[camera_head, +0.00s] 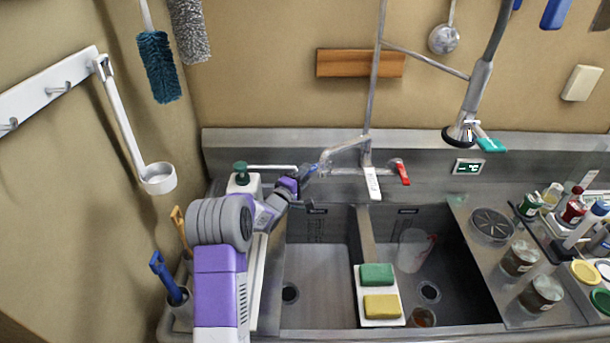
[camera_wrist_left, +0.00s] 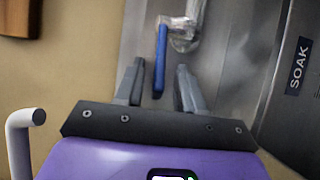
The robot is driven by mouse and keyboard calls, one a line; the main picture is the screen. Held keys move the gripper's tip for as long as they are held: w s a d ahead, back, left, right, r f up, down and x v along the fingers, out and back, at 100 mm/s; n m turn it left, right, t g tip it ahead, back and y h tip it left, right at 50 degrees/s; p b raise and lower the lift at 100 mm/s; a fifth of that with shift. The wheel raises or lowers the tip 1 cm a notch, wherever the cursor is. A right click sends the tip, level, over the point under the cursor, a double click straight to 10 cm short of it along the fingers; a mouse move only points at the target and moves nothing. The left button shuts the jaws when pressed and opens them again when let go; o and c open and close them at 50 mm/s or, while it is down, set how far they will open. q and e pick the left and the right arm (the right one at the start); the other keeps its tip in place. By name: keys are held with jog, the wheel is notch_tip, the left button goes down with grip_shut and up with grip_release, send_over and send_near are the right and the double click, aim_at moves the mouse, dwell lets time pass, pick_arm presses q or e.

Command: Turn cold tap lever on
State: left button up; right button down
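The cold tap lever is the blue lever (camera_head: 311,169) on the left of the wall tap (camera_head: 347,146), above the left sink basin. In the left wrist view the blue lever (camera_wrist_left: 160,60) points toward my gripper from a clear and metal tap body (camera_wrist_left: 183,32). My left gripper (camera_head: 306,188) is just in front of it. In the wrist view the left gripper (camera_wrist_left: 160,67) is open, with the near end of the lever between its two fingers. A gap shows on both sides, so no grip is seen. My right gripper is not in view.
A red lever (camera_head: 402,173) sits on the tap's right side. A bottle with a green pump (camera_head: 241,176) stands close to my left arm. Sponges on a white tray (camera_head: 366,321) sit over the basin divider. A spray hose (camera_head: 478,88) hangs at right.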

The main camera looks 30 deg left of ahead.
pick_arm(q)
jog(key=s, duration=0.7)
dwell(0.5)
